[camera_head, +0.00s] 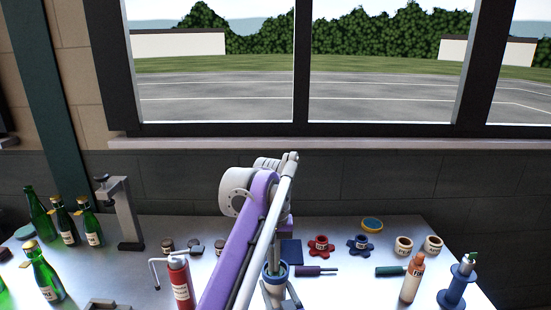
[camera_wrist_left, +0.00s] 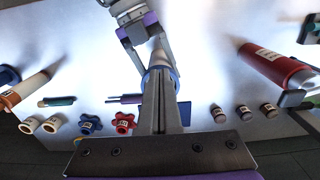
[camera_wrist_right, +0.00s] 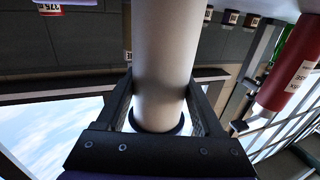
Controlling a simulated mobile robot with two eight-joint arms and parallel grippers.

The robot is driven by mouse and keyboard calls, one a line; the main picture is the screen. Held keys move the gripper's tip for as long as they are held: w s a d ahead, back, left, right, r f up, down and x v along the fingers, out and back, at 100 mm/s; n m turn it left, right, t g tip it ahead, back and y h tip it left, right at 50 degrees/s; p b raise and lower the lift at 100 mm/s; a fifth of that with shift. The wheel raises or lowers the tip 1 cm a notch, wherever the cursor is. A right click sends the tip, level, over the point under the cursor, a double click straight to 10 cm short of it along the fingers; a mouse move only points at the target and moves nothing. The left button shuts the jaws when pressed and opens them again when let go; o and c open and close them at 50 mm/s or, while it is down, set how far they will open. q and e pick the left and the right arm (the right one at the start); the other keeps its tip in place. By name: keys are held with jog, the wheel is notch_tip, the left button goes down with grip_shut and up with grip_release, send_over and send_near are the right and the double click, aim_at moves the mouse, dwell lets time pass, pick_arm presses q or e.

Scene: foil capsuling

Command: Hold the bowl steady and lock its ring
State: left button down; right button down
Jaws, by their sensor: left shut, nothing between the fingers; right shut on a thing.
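The bowl is a pale cylinder (camera_wrist_right: 165,60), seen large in the right wrist view. In the left wrist view it appears as a light body (camera_wrist_left: 159,55) with a blue ring (camera_wrist_left: 174,72) at its end. My right gripper (camera_wrist_right: 160,110) is shut on the bowl, one finger on each side. My left gripper (camera_wrist_left: 158,85) is shut and empty, its closed fingers at the blue ring; I cannot tell whether they touch it. In the head view the blue ring (camera_head: 266,271) shows at bottom centre, partly covered by my left gripper (camera_head: 275,266).
Red (camera_head: 321,245) and blue (camera_head: 361,245) knobs lie behind. Green bottles (camera_head: 42,272) and a clamp stand (camera_head: 126,215) are further left.

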dwell(0.3)
grip_release()
